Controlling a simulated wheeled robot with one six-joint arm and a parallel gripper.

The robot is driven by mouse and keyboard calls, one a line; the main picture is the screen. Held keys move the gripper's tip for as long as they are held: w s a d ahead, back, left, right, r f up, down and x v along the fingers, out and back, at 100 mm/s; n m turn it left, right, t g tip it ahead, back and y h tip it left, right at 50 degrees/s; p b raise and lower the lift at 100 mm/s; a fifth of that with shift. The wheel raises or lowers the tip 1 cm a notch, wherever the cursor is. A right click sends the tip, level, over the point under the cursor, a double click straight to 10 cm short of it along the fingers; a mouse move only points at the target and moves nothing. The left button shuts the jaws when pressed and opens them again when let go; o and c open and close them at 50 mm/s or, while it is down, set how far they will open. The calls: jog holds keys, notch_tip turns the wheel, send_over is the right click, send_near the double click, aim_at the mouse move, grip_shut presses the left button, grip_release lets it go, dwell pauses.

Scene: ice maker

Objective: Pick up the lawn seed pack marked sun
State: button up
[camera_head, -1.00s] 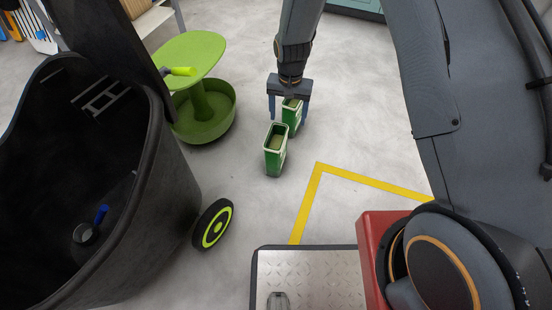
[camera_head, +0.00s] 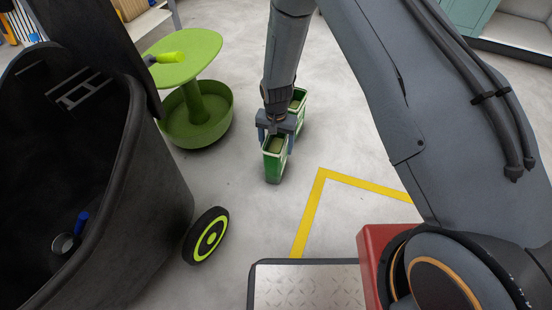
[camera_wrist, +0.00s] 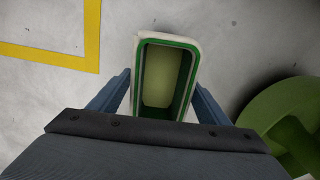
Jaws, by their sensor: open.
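The farther pack (camera_head: 299,102) stands behind my gripper and is partly hidden. In the wrist view, one pack (camera_wrist: 165,80) lies ahead between the fingers of my gripper (camera_wrist: 160,90), which are apart on either side of it. Neither finger clearly touches it. No sun mark is readable on either pack.
A green round table with a lower bowl (camera_head: 197,120) stands left of the packs. A large black bin (camera_head: 120,190) with a wheel (camera_head: 206,236) fills the left. Yellow floor tape (camera_head: 312,205) runs to the right. Open floor lies around the packs.

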notch_tip(320, 180, down, 3)
jog(key=shift+a+r+b, duration=0.1)
jog(key=shift+b, duration=0.4)
jog(key=c, duration=1.5)
jog(key=shift+r, duration=0.15)
